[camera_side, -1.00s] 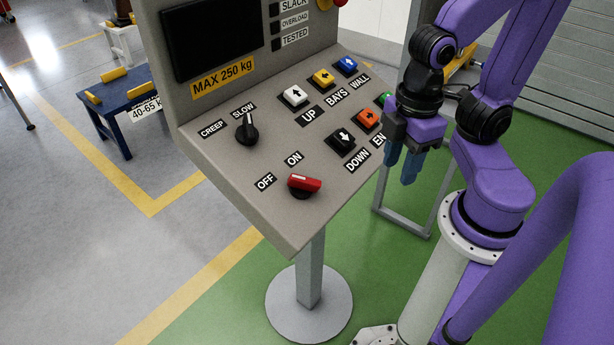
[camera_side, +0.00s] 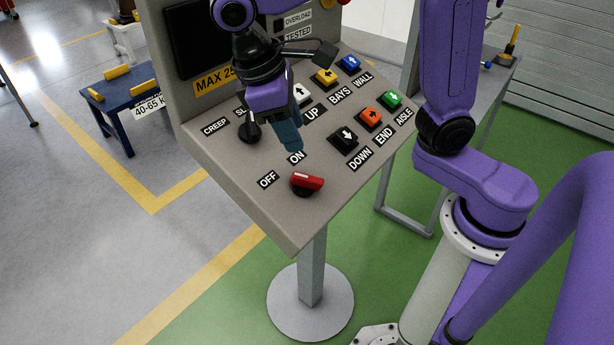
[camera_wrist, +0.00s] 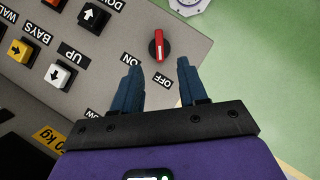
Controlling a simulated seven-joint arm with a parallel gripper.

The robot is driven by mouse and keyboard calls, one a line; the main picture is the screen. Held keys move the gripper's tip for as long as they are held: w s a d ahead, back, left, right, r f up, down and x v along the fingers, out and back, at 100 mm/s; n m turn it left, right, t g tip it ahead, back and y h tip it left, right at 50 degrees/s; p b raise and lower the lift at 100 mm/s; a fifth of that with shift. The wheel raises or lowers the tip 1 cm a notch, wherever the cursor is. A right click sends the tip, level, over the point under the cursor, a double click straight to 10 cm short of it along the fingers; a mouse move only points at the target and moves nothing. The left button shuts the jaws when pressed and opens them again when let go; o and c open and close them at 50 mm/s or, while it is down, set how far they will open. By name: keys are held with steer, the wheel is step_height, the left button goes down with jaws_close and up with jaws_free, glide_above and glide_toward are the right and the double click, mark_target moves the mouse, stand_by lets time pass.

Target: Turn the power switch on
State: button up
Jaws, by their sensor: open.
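The power switch is a red rotary knob (camera_side: 306,183) on a black base, low on the sloped grey panel (camera_side: 230,165). In the side view its red handle lies nearly level, with the left end toward the OFF label (camera_side: 268,180). The ON label (camera_side: 297,157) is up and right of OFF. The wrist view shows the knob (camera_wrist: 159,46) beyond my open fingertips, its handle in line with OFF. My gripper (camera_side: 291,149) hangs above the panel, up and left of the knob, apart from it. The wrist view shows both blue fingers (camera_wrist: 158,65) spread and empty.
A black CREEP/SLOW knob (camera_side: 251,132) is close beside my gripper. White (camera_side: 301,94), black (camera_side: 344,138), orange (camera_side: 370,118) and other push buttons fill the panel's upper right. The upright display part (camera_side: 160,60) rises behind. The panel's lower corner is clear.

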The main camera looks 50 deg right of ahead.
mark_target(306, 177)
steer(key=w+a+r+m+h, duration=0.1)
steer(key=w+a+r+m, duration=0.1)
steer(key=w+a, duration=0.1)
steer(key=shift+g, duration=0.4)
steer(key=x, duration=1.7)
steer(key=shift+d+f, duration=0.15)
steer(key=shift+f, duration=0.15)
jaws_close()
